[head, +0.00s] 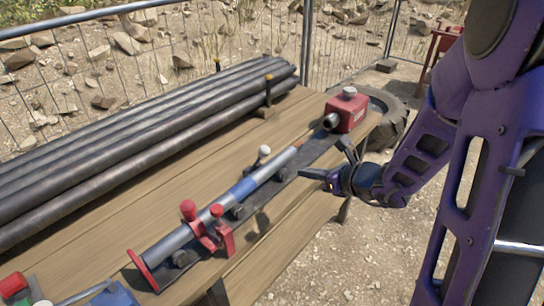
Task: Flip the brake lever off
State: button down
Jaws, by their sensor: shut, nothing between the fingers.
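A long metal rod assembly with a blue band (243,188) lies along a dark rail on the wooden table. Near its front end stand a red knobbed lever (188,210) and a red upright clamp-like part (224,232). A white-knobbed lever (264,152) stands upright behind the rod's middle. I cannot tell for certain which of these is the brake lever. My gripper (322,166) is shut and empty, to the right of the white knob and in front of the red box. It appears apart from every lever. My purple arm reaches in from the right.
A red box (348,108) with a pale cap stands at the rail's far end. Several dark pipes (150,125) are stacked along the back of the table (130,215). A tyre (390,112) lies beyond the table. Red and blue items sit at the near left corner.

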send_near(267, 154)
jog(key=f+x, duration=0.1)
jog(key=x, duration=0.6)
jog(key=shift+s+d, duration=0.2)
jog(key=shift+d, duration=0.05)
dwell(0.4)
jog(key=shift+w+a+r, duration=0.35)
jog(key=shift+a+r, duration=0.05)
jog(key=shift+r, duration=0.05)
jog(key=w+a+r+b, duration=0.3)
jog(key=w+a, duration=0.3)
jog(key=a, duration=0.2)
jog(key=shift+w+a+r, duration=0.2)
jog(key=shift+w+a, duration=0.2)
